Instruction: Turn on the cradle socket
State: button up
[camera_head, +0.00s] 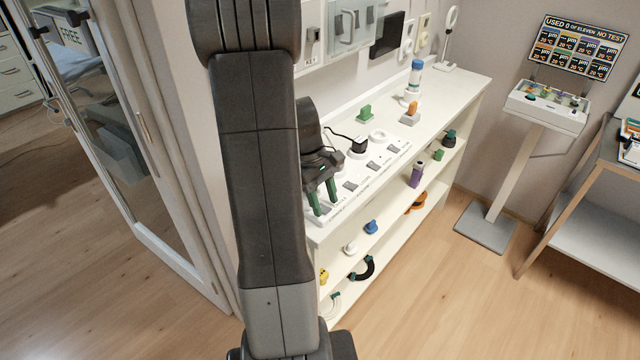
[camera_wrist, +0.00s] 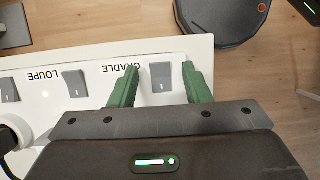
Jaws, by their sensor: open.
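The cradle switch (camera_wrist: 161,77) is a grey rocker with a small white mark, beside the upside-down CRADLE label (camera_wrist: 120,69) on the white socket panel (camera_wrist: 100,55). My gripper (camera_wrist: 160,72) is open, with its green fingers on either side of this switch and nothing held between them. I cannot tell from the picture whether the fingers touch the panel or how the rocker is tipped. In the head view my gripper (camera_head: 326,200) points down at the near end of the counter panel, and my arm hides part of the scene.
A similar grey switch (camera_wrist: 75,83) with a LOUPE label lies to the left in the wrist view. A black plug (camera_head: 358,146) with a cable, a green block (camera_head: 365,113) and a blue-capped bottle (camera_head: 414,78) stand farther along the counter. Shelves below hold small objects.

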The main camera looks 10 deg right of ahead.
jog(key=v, duration=1.3)
jog(key=shift+r+b, duration=0.2)
jog(key=shift+b, duration=0.1)
jog(key=shift+f, duration=0.1)
jog(key=x, duration=1.4)
jog(key=shift+p, duration=0.35)
jog(key=shift+b, duration=0.3)
jog(key=shift+t+y, duration=0.4)
jog(key=shift+t, duration=0.1)
jog(key=shift+r+g, duration=0.2)
jog(key=shift+g, duration=0.1)
